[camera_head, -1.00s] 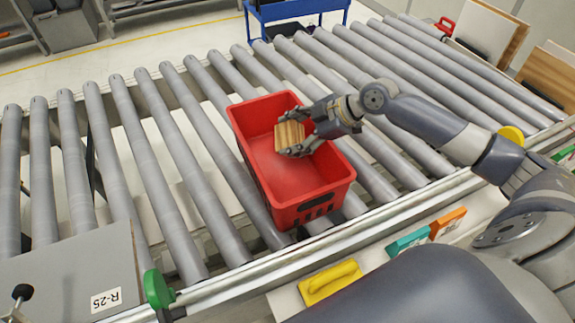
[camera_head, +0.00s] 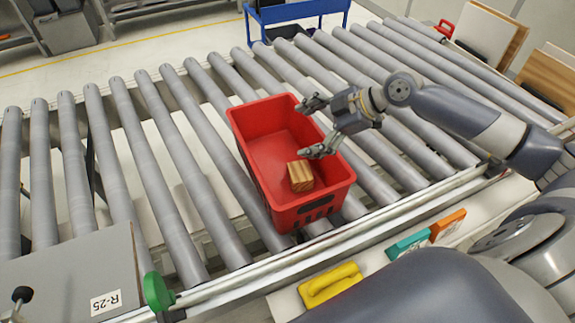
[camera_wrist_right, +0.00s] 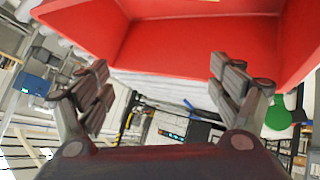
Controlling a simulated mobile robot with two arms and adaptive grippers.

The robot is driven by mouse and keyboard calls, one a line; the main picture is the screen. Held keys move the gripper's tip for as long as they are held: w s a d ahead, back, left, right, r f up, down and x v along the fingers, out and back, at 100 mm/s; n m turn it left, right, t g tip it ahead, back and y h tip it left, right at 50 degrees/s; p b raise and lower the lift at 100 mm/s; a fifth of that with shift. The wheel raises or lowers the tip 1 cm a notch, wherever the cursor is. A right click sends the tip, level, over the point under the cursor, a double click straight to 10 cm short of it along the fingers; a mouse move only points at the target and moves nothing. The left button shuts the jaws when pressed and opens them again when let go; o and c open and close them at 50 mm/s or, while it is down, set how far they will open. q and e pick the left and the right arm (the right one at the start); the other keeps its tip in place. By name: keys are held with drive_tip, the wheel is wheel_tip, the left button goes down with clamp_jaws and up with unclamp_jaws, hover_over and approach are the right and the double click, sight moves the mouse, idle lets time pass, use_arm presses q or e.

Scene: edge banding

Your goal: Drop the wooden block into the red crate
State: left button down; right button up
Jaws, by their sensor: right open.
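The wooden block (camera_head: 300,176), with light and dark stripes, is inside the red crate (camera_head: 262,190), near the crate's front end. The crate stands on the roller conveyor. My right gripper (camera_head: 309,128) is open and empty above the crate's right side, apart from the block. In the right wrist view the open fingers (camera_wrist_right: 158,88) are spread wide, with the red crate (camera_wrist_right: 190,45) filling the upper part. The block cannot be made out clearly in that view. My left gripper is not in view.
The roller conveyor (camera_head: 165,165) has clear rollers on both sides of the crate. A yellow handled tool (camera_head: 331,285), a teal block (camera_head: 408,243) and an orange block (camera_head: 447,226) lie along the front ledge. A grey R-25 panel (camera_head: 75,280) stands at lower left.

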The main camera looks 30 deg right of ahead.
drive_tip(key=v, duration=0.7)
idle(0.3)
idle(0.5)
